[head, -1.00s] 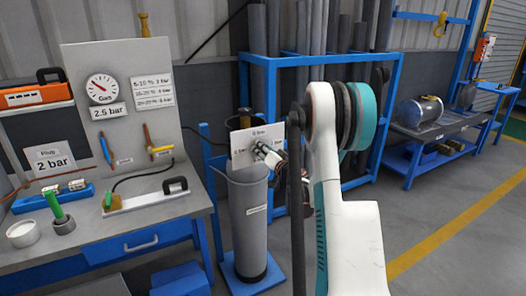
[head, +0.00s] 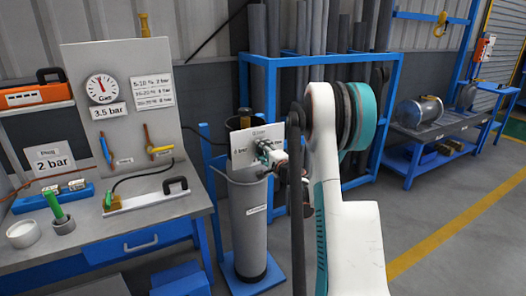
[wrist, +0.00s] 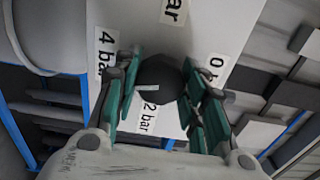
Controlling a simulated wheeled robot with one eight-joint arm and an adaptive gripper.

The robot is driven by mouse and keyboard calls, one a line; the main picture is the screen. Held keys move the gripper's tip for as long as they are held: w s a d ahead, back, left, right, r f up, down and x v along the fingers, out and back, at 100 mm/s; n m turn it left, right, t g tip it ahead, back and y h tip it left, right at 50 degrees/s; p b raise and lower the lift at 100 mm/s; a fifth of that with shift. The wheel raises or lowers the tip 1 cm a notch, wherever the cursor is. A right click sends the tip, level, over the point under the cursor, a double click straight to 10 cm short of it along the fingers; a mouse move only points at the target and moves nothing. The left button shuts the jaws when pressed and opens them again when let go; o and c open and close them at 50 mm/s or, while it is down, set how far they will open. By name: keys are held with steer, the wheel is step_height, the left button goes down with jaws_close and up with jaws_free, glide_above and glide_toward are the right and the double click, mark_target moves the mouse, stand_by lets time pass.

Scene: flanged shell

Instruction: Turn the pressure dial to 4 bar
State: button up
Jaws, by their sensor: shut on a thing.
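The pressure dial is a dark round knob (wrist: 165,72) with a white pointer mark, on a white plate (wrist: 215,25) in the wrist view. The plate carries labels for 4 bar (wrist: 106,52) at left, 2 bar (wrist: 148,118) below and 0 bar at right. The pointer mark faces left, between the 2 bar and 4 bar labels. My gripper (wrist: 162,95) is shut on the knob, its green-grey fingers on either side. In the head view my gripper (head: 270,153) covers the knob at the plate (head: 242,145). The round gauge (head: 102,88) has a 3.5 bar readout (head: 110,111) below.
The plate stands at a grey cylinder (head: 248,220) on a blue base. A workbench (head: 140,215) with a 2 bar sign (head: 50,158) is at left. A blue rack (head: 272,95) of grey pipes stands behind. Floor at right is clear up to another bench (head: 440,125).

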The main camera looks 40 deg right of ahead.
steer(key=shift+m, duration=1.5)
steer(key=o, duration=1.1)
steer(key=shift+s, duration=0.1)
steer(key=v, duration=1.1)
steer(key=shift+s+a, duration=0.15)
steer(key=shift+s, duration=0.25)
